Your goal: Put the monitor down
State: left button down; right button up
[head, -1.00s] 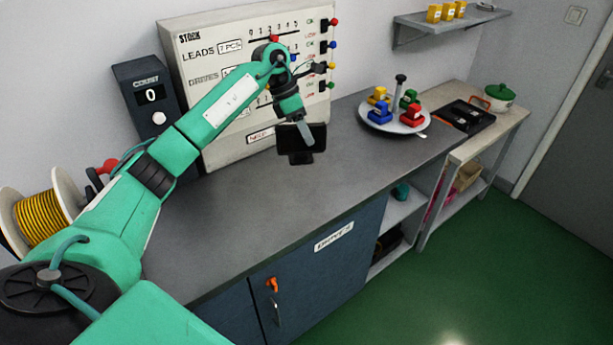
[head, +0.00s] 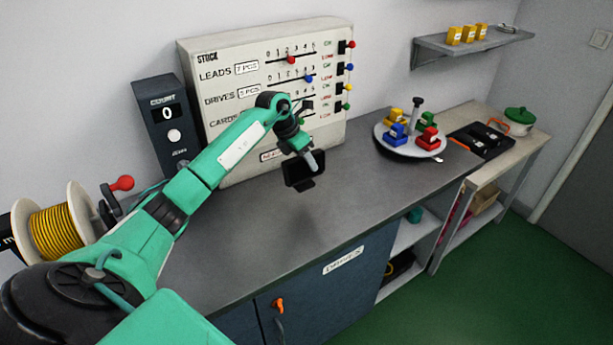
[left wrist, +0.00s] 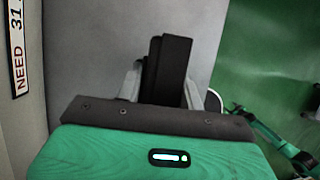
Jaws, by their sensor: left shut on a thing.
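The monitor (head: 301,171) is a small black screen on a short stand, above the grey worktop (head: 262,222) in front of the stock board. My left gripper (head: 314,161) comes down on it from above and is shut on it. In the left wrist view the monitor (left wrist: 172,68) shows as a dark slab between the two pale fingers of the left gripper (left wrist: 160,82). It appears tilted in the head view. I cannot tell whether its stand touches the worktop. My right gripper is not in view.
The stock board (head: 225,62) stands behind the monitor, with a counter box (head: 166,135) to its left. A wire spool (head: 62,228) stands at the far left. A round tray (head: 394,150) with coloured blocks is to the right. The front of the worktop is clear.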

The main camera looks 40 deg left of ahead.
aim_at(306, 168)
pick_arm(q)
notch_tip(306, 168, down, 3)
jog(key=shift+f, duration=0.1)
notch_tip(306, 168, down, 4)
jog(key=shift+r+p, duration=0.1)
jog(key=shift+p, duration=0.8)
jog(key=shift+f, duration=0.25)
jog(key=c, duration=0.9)
grip_release()
jog(key=shift+f, duration=0.1)
